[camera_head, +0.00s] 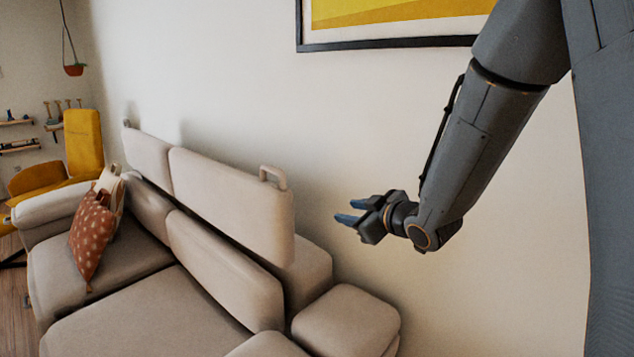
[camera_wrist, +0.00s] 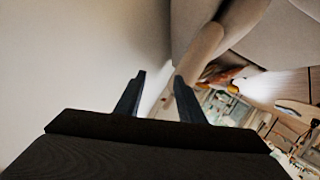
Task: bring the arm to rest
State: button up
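My gripper (camera_head: 350,212) is at the end of my raised arm, at the right of the head view. It points left, with its two blue-tipped fingers apart and nothing between them. It hangs in the air in front of the pale wall, above and to the right of the sofa's near end. In the wrist view the two dark fingers of my gripper (camera_wrist: 154,95) also stand apart and empty.
A beige sofa (camera_head: 215,265) fills the lower left, with a rust patterned cushion (camera_head: 92,235) on it. A yellow armchair (camera_head: 84,143) and wall shelves (camera_head: 15,122) stand farther left. A framed picture (camera_head: 390,42) hangs on the wall above my gripper.

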jog(key=s+d+f+m+g+h, duration=0.55)
jog(key=s+d+f, duration=0.25)
jog(key=s+d, duration=0.25)
jog(key=s+f+m+g, duration=0.1)
jog(key=s+m+g, duration=0.1)
jog(key=s, duration=0.8)
jog(key=s+f+m+g+h, duration=0.1)
jog(key=s+g, duration=0.4)
jog(key=s, duration=0.5)
jog(key=shift+s+f+m, duration=0.15)
jog(key=shift+f+m, duration=0.35)
jog(key=shift+m, duration=0.65)
